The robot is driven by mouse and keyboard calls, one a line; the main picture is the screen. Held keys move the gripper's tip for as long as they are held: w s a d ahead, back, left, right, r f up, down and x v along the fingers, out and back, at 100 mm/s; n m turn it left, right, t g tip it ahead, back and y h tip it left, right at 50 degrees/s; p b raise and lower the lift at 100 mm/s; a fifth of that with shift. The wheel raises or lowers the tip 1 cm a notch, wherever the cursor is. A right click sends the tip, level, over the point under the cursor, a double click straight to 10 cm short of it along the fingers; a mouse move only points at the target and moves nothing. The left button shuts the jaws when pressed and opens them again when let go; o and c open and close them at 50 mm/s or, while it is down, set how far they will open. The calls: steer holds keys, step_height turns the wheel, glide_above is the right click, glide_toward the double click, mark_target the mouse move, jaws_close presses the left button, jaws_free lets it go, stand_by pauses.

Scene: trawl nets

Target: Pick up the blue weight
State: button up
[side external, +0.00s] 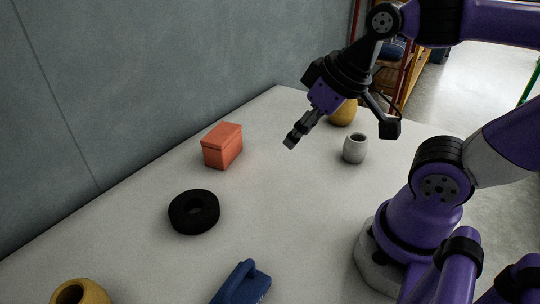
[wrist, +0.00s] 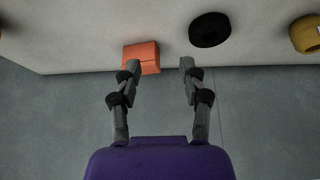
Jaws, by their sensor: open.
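The blue weight (side external: 242,284) has a raised handle and lies at the near edge of the side external view, partly cut off by the bottom of the picture. It does not show in the wrist view. My gripper (side external: 291,141) is in the air above the far part of the table, well apart from the blue weight. In the wrist view my gripper (wrist: 158,66) has its two fingers spread, with nothing held between them. The orange box beyond shows partly behind the left finger.
An orange box (side external: 222,146), a black ring (side external: 194,211), a grey pot (side external: 355,148) and a yellow pot (side external: 343,112) stand on the pale table (side external: 290,220). Another yellow pot (side external: 80,292) is at near left. A grey wall (side external: 150,80) borders the table. The table's middle is clear.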

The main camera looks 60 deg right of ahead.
steer(key=n+g+y, duration=0.4)
steer(key=n+g, duration=0.4)
steer(key=n, duration=1)
glide_toward(237, 274)
steer(key=x, duration=0.2)
steer(key=s+x, duration=0.1)
steer(key=x, duration=0.2)
steer(key=shift+a+r, duration=0.1)
steer(key=shift+a, duration=0.15)
steer(key=x, duration=0.3)
steer(key=w+x, duration=0.1)
steer(key=x, duration=0.1)
steer(key=shift+s+d+f, duration=0.15)
steer(key=shift+f, duration=0.4)
jaws_close()
